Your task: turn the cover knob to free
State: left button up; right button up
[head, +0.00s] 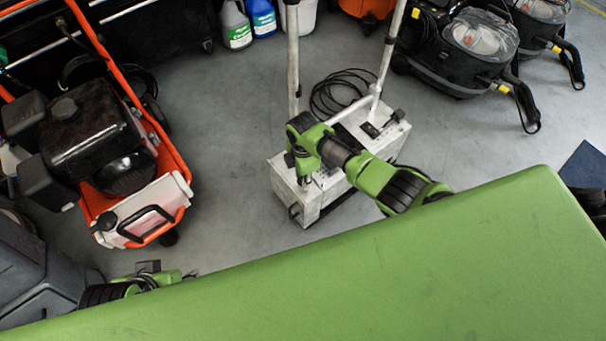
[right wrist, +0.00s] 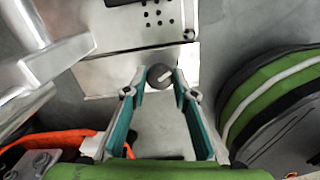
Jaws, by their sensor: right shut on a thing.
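The cover knob (right wrist: 160,76) is a small round dark knob with a pale bar across its face, slanting slightly up to the right. It sits on the pale metal casing of the white machine (head: 310,209). My right gripper (right wrist: 161,80) has its teal fingers on either side of the knob, shut on it. In the head view the right gripper (head: 304,179) points down at the left end of the machine, and the knob is hidden there. Part of my left arm shows at the lower left; its gripper is out of sight.
Two upright poles (head: 293,60) rise from the machine, with a coiled black cable (head: 340,92) behind. An orange-framed machine (head: 150,205) stands to the left. Black vacuums (head: 465,50) stand at the back right, bottles (head: 236,25) at the back. Grey floor (head: 225,110) is clear between.

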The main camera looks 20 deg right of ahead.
jog(key=n, duration=0.5)
jog(key=shift+n, duration=0.3)
jog(key=n, duration=0.5)
jog(key=shift+n, duration=0.4)
jog(key=o, duration=1.1)
jog(key=shift+r, duration=0.15)
notch_tip(320, 180, up, 12)
jog(key=shift+f, duration=0.15)
